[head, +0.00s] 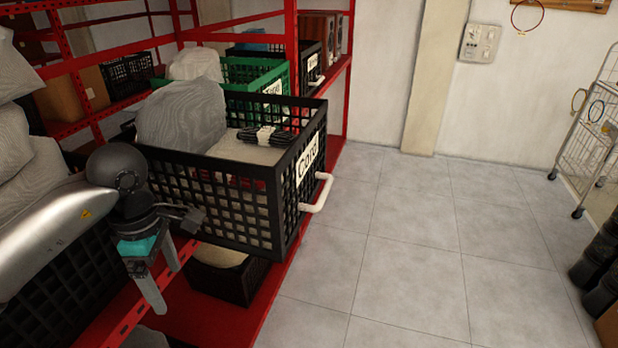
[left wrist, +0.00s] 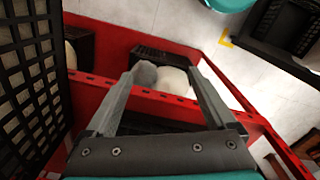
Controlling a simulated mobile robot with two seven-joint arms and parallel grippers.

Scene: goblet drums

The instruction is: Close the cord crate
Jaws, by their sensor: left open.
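The cord crate (head: 225,198) is a black lattice crate with a white "Cord" label and a white handle (head: 318,195) on its front. It juts out from the red shelf over the floor. A grey rounded bundle (head: 180,115) and a dark tied cord (head: 265,136) are in it. My left gripper (head: 166,288) is open and empty, pointing down beside the crate's left side, apart from the handle. In the left wrist view its fingers (left wrist: 172,72) are spread with nothing between them. A black lattice crate wall (left wrist: 28,90) stands at the left there. My right gripper is not in view.
The red shelf (head: 235,310) holds a green crate (head: 245,75) behind the cord crate and a lower black crate (head: 222,280). A wire trolley (head: 590,130) stands at the far right.

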